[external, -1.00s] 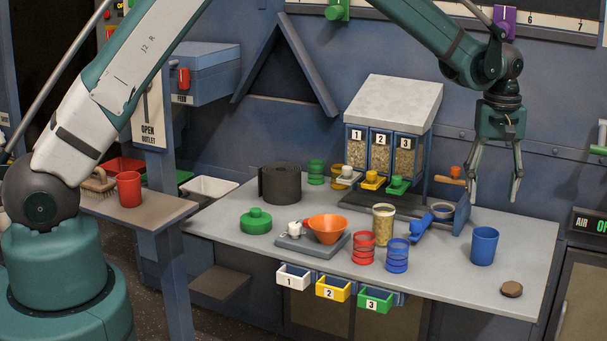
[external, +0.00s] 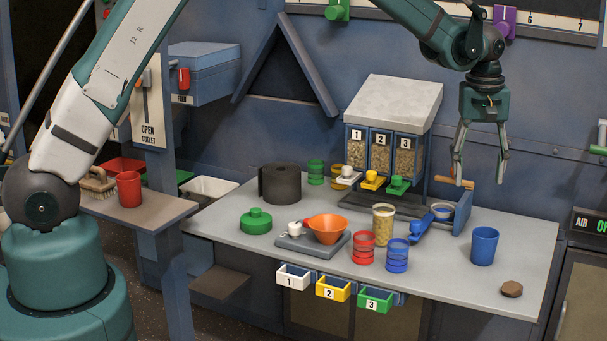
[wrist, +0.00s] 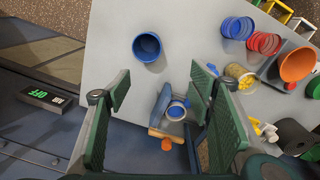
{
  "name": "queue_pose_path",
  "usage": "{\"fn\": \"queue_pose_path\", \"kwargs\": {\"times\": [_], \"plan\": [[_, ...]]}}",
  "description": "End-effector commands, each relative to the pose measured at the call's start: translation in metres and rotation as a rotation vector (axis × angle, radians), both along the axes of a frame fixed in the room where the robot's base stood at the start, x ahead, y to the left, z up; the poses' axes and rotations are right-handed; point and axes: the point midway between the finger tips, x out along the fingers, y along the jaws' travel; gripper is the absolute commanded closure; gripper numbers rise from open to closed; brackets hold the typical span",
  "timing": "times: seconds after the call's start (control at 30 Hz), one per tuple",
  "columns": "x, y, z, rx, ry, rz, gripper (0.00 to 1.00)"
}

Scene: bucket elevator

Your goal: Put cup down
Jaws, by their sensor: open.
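The blue cup (external: 484,246) stands upright on the right part of the grey table (external: 450,290). In the wrist view the blue cup (wrist: 147,50) shows its open mouth, beyond the fingertips and apart from them. My gripper (external: 479,182) is open and empty, raised above the table's back right. A red cup (external: 129,190) stands on the side shelf at left, far from my gripper.
A blue scoop (external: 421,229) and a small bowl in a blue stand (external: 442,210) lie left of the blue cup. Red (external: 362,246) and blue ribbed jars (external: 397,255) stand near the front. A brown lump (external: 512,289) lies at the front right. The hopper (external: 393,110) stands behind.

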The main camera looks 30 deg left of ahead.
Motion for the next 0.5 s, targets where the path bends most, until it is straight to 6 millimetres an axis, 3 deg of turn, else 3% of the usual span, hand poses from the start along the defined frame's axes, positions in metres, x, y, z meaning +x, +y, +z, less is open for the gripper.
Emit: {"fn": "queue_pose_path", "kwargs": {"times": [0.5], "plan": [[-0.011,0.121,0.094,-0.042,-0.089,-0.055,0.47]]}}
